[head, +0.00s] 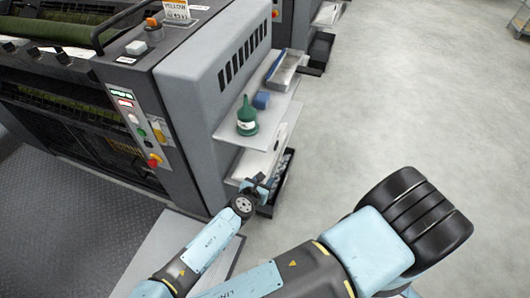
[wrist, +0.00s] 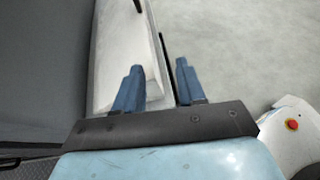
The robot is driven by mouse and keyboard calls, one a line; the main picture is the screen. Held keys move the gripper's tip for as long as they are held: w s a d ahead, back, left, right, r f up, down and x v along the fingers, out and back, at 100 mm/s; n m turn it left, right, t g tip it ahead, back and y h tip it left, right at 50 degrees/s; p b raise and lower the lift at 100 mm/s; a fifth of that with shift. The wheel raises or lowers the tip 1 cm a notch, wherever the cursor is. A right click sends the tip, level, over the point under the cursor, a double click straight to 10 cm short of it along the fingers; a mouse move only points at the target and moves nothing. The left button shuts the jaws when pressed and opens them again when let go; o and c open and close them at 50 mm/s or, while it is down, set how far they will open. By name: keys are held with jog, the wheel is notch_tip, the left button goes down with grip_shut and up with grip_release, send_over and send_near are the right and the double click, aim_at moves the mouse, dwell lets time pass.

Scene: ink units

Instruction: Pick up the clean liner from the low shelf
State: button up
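The low shelf (head: 238,172) is a pale ledge on the side of the grey press, below a wider upper shelf. A white, flat piece (head: 262,160) lies on it, largely hidden by the upper shelf; it looks like the clean liner. In the wrist view a white, thin-edged piece (wrist: 125,45) reaches from the far edge to my fingers. My gripper (wrist: 160,72) is open, its blue fingers apart. The left finger overlaps the white piece and the right finger is beyond its right edge. I cannot tell whether they touch. In the head view my gripper (head: 256,185) is at the low shelf's near end.
The upper shelf (head: 284,108) holds a green bottle (head: 247,117), a blue roll (head: 261,101) and a grey tray (head: 284,69). A black bin (head: 270,208) with grey contents stands below the low shelf. The floor (head: 400,100) to the right is clear.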

aim_at(275, 148)
jog(key=shift+n+t+y, duration=0.4)
jog(key=shift+n+t, duration=0.2)
jog(key=shift+n, duration=0.1)
jog(key=shift+w+d+r, duration=0.1)
jog(key=shift+w+d, duration=0.45)
jog(key=shift+w, duration=1.5)
jog(key=shift+w+d+r, duration=0.15)
jog(key=shift+w+d, duration=0.4)
jog(key=shift+w, duration=1.55)
jog(key=shift+w+d+r, duration=0.1)
jog(key=shift+w+d, duration=0.45)
jog(key=shift+w, duration=1.5)
jog(key=shift+x, duration=2.6)
grip_shut()
